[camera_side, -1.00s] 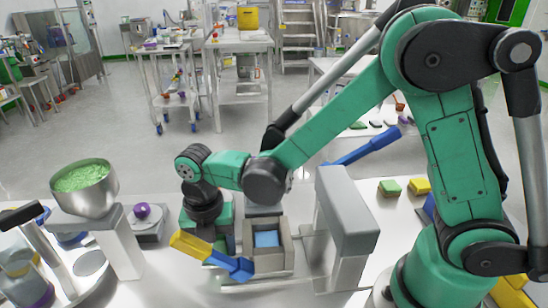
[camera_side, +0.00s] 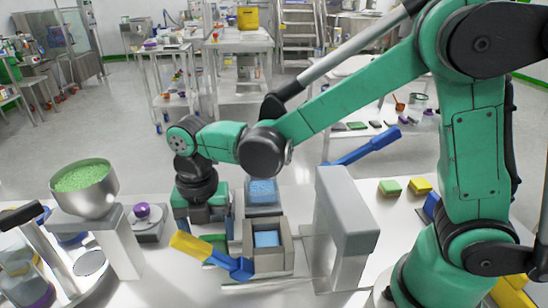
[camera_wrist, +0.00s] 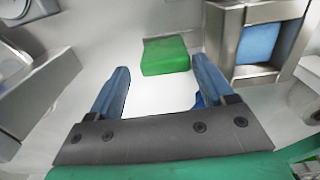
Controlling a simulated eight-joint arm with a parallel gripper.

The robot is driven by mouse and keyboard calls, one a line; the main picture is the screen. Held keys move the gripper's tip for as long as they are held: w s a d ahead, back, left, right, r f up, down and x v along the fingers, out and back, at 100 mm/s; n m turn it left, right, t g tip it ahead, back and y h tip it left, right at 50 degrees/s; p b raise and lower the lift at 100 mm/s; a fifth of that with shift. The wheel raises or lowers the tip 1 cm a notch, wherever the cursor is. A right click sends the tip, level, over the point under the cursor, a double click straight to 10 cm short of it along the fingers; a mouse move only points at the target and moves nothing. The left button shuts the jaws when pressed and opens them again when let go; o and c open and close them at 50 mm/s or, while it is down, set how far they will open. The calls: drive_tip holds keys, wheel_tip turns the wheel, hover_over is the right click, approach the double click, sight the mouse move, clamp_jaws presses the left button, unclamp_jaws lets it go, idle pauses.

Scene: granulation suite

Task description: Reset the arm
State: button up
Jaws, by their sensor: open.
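My gripper (camera_side: 203,215) hangs at the left end of my green arm, over the white bench, left of a metal box with a blue inside. In the wrist view its two blue fingers (camera_wrist: 160,85) are spread apart with nothing between them. A green block (camera_wrist: 165,56) lies on the white surface beyond the fingertips. The side view shows the green block (camera_side: 216,243) just below the gripper, partly behind a yellow-and-blue tool.
The metal box (camera_side: 287,250) stands right of the gripper, with a blue-topped container (camera_side: 263,192) behind it. A tall grey housing (camera_side: 348,215) stands farther right. A yellow-and-blue tool (camera_side: 212,256) is in front. A steel bowl of green granules (camera_side: 84,188) stands left.

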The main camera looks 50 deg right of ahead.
drive_tip(key=shift+r, duration=0.85)
drive_tip(key=shift+d+r+m, duration=0.15)
drive_tip(key=shift+m, duration=0.15)
drive_tip(key=d+r+m+t, duration=0.1)
drive_tip(key=d+m, duration=0.1)
drive_tip(key=m, duration=0.2)
drive_tip(key=s+d+r+m+t, duration=0.1)
drive_tip(key=d+m, duration=0.1)
drive_tip(key=m, duration=0.2)
drive_tip(key=s+d+r+m+t, duration=0.1)
drive_tip(key=d+r+m, duration=0.1)
drive_tip(key=m, duration=0.1)
drive_tip(key=shift+m+y, duration=0.3)
drive_tip(key=shift+m, duration=0.1)
drive_tip(key=s+d+m+t, duration=0.3)
drive_tip(key=d+m+t, duration=0.1)
drive_tip(key=m, duration=1)
drive_tip(key=shift+s+d+r+m, duration=0.15)
drive_tip(key=shift+d+r+m, duration=0.2)
drive_tip(key=shift+d, duration=0.4)
